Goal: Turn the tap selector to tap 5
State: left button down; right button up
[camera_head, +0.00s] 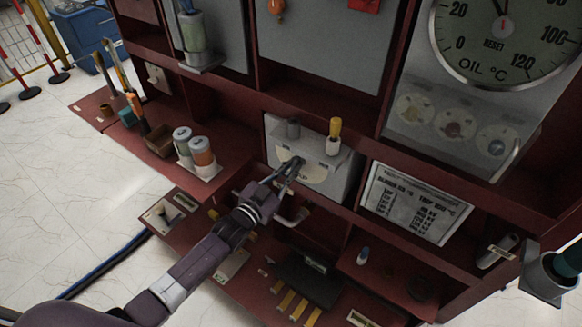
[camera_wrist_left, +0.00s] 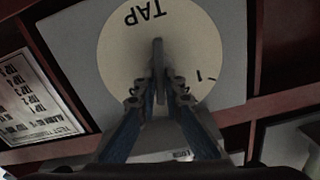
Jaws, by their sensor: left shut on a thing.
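The tap selector is a grey box (camera_head: 345,180) on the red rack, with a cream dial plate (camera_head: 316,173) on its front. In the left wrist view the dial plate (camera_wrist_left: 122,55) fills the upper middle, with "TAP" printed upside down and what looks like a "1" with a tick mark at its right. My left gripper (camera_head: 293,165) reaches the dial from the lower left. In the left wrist view its fingers (camera_wrist_left: 158,88) are closed on the thin grey selector handle (camera_wrist_left: 158,55) at the dial's middle. The other tap numbers are hidden or unreadable. My right gripper is not seen.
Two canisters (camera_head: 195,150) stand left.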

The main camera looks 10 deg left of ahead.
pick_arm(q)
jog(key=m, duration=0.3)
jog(key=m+b, duration=0.1)
jog(key=m, duration=0.5)
jog(key=shift+s+d+f+b, duration=0.1)
jog(key=shift+d+f+b, duration=0.1)
jog(key=shift+d+b, duration=0.1)
jog(key=shift+m, duration=0.3)
jog(key=c, duration=2)
grip_release()
jog(key=shift+c, duration=0.2)
jog(key=v, duration=1.2)
